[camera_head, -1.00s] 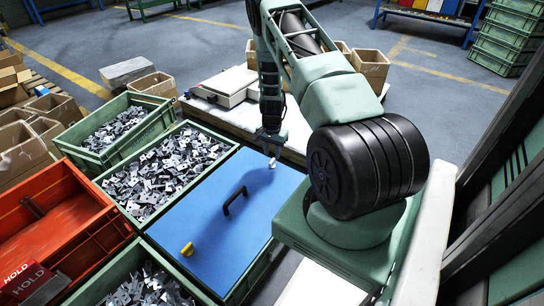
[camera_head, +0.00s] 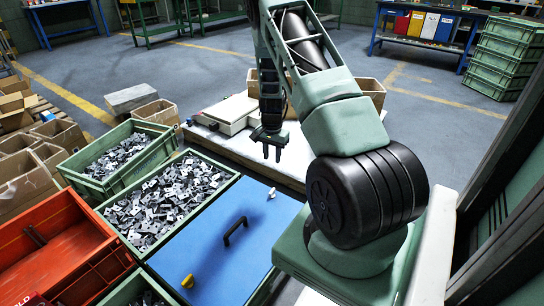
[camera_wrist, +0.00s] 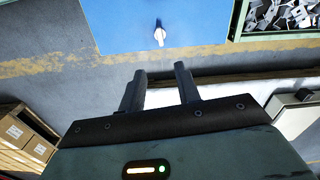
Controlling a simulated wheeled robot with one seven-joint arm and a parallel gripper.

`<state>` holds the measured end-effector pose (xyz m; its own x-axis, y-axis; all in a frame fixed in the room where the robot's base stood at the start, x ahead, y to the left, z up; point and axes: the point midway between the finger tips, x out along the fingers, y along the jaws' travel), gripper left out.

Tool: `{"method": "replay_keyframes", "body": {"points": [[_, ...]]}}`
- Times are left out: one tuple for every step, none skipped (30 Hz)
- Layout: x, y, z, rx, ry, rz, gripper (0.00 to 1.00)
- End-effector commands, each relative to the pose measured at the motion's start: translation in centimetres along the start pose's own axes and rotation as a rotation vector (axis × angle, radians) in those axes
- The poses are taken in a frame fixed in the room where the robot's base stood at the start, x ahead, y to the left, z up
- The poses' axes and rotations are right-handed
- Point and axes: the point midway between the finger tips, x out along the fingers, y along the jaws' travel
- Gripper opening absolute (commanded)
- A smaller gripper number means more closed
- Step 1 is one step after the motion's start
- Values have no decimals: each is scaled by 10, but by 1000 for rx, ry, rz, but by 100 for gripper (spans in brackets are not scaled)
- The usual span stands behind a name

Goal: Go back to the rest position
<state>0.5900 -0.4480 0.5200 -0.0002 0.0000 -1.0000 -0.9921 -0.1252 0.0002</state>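My gripper (camera_head: 272,153) hangs fingers-down beyond the far edge of the blue lid (camera_head: 215,255). In the wrist view my gripper (camera_wrist: 160,70) has its two fingers apart with nothing between them. A small white piece (camera_head: 271,193) sits on the lid near its far right corner, apart from the fingers. The white piece also shows in the wrist view (camera_wrist: 160,35), past the fingertips. The lid also carries a black handle (camera_head: 235,231) and a small yellow piece (camera_head: 188,281).
Green crates of metal parts (camera_head: 165,195) and (camera_head: 118,155) stand left of the lid, with a red crate (camera_head: 60,250) beyond. A white table with a flat box (camera_head: 222,114) and cardboard boxes (camera_head: 370,90) lies behind my gripper. Open floor is at the back.

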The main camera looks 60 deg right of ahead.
Motion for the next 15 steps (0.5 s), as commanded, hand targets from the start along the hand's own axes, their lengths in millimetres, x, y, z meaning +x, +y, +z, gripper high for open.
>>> {"method": "replay_keyframes", "body": {"points": [[0, 0, 0, 0, 0, 0, 33], [0, 0, 0, 0, 0, 0, 33], [0, 0, 0, 0, 0, 0, 33], [0, 0, 0, 0, 0, 0, 33], [0, 0, 0, 0, 0, 0, 33], [0, 0, 0, 0, 0, 0, 33], [0, 0, 0, 0, 0, 0, 33], [0, 0, 0, 0, 1, 0, 33], [0, 0, 0, 0, 1, 0, 33], [0, 0, 0, 0, 1, 0, 33], [0, 0, 0, 0, 1, 0, 33], [-1, -2, 2, -5, 0, -2, 33], [-3, -5, 5, -14, -2, -4, 33], [-6, -9, 9, -28, -4, -8, 33], [-12, -16, 18, -54, -8, -15, 33]]}}
